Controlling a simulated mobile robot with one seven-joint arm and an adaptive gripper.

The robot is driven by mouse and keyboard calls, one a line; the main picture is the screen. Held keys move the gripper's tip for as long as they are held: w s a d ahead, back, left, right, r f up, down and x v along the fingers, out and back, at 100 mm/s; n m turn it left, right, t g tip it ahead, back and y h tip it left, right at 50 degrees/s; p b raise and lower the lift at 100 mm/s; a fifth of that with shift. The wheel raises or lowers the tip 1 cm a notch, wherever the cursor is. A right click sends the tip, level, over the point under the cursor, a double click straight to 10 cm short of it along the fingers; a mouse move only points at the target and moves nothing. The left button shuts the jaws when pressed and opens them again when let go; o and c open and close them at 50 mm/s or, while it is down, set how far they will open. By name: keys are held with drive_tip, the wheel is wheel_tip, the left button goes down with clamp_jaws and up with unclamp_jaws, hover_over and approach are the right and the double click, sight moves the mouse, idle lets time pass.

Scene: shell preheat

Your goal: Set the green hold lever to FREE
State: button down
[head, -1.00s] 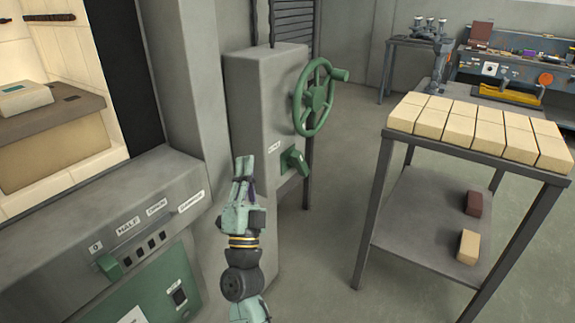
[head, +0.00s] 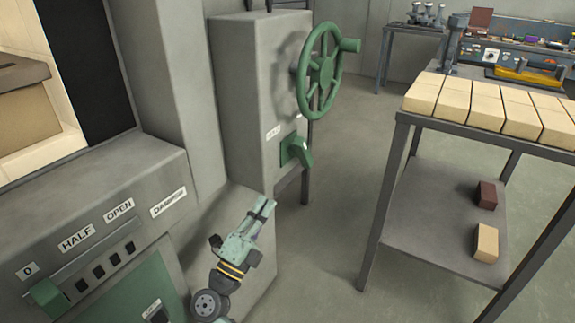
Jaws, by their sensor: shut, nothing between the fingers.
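The green hold lever (head: 303,152) sits on a small green plate low on the grey column's side, below the green handwheel (head: 322,72). Its handle points down and to the right. A small white label (head: 273,132) is left of it, too small to read. My gripper (head: 266,203) is shut and empty. In the picture it is below and left of the lever, with a clear gap between them, fingers pointing up and right.
A grey panel at left has a green damper lever (head: 45,297) by the 0 mark. A metal table (head: 402,118) with pale bricks stands at right, with two loose bricks on its lower shelf (head: 430,235). Floor between column and table is clear.

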sight(295, 146)
drive_tip(key=p+x, duration=0.3)
drive_tip(key=x, duration=1)
drive_tip(key=shift+s, duration=0.15)
drive_tip(key=shift+w+d+r, duration=0.2)
drive_tip(key=shift+w+r, duration=0.05)
drive_tip(key=shift+w, duration=0.25)
drive_tip(key=shift+w+r+p, duration=0.15)
drive_tip(key=shift+r+p, duration=0.55)
drive_tip(key=shift+p, duration=0.75)
drive_tip(key=shift+r, duration=0.1)
drive_tip(key=shift+w+d+r+p, duration=0.35)
drive_tip(key=shift+r+p, duration=0.25)
drive_tip(key=shift+p, duration=0.75)
drive_tip(key=shift+w, duration=0.15)
